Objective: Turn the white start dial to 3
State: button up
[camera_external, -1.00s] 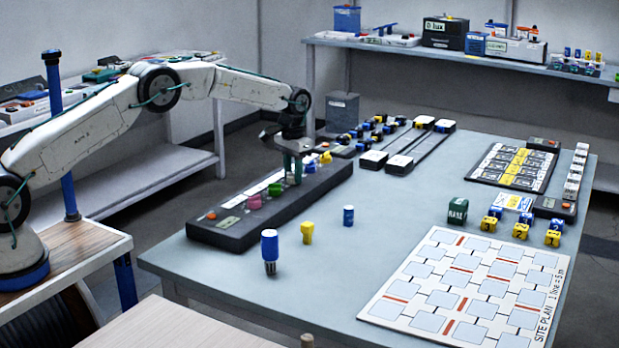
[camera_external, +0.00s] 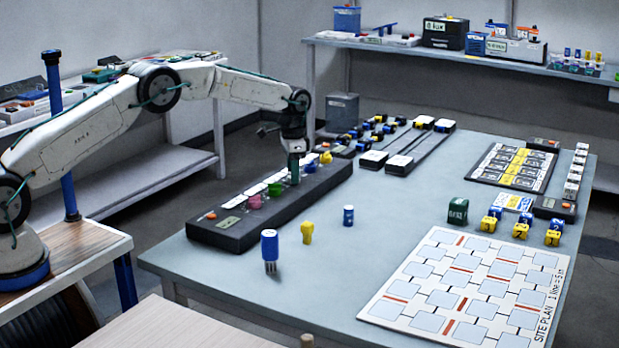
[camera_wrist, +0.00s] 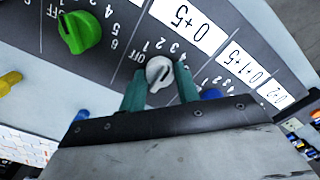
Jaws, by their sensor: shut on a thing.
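The white dial (camera_wrist: 159,72) shows in the wrist view between my gripper's two green fingers. My gripper (camera_wrist: 160,80) is shut on it. The dial's scale is printed around it, with OFF at the left and numbers running to the right. I cannot tell exactly which mark the dial points to. In the external view my gripper (camera_external: 294,176) points down at the black dial panel (camera_external: 235,236), and it hides the white dial there.
A green dial (camera_wrist: 80,32) and a blue dial (camera_wrist: 211,94) flank the white dial. A pink dial (camera_external: 255,202) and a yellow dial (camera_external: 326,158) are on the same panel. A large blue-capped item (camera_external: 270,250) stands in front of the panel.

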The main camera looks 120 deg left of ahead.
jog(key=shift+r, duration=0.1)
jog(key=o, duration=1)
jog(key=shift+c, duration=0.2)
notch_tip(320, 180, up, 8)
jog(key=shift+f, duration=0.1)
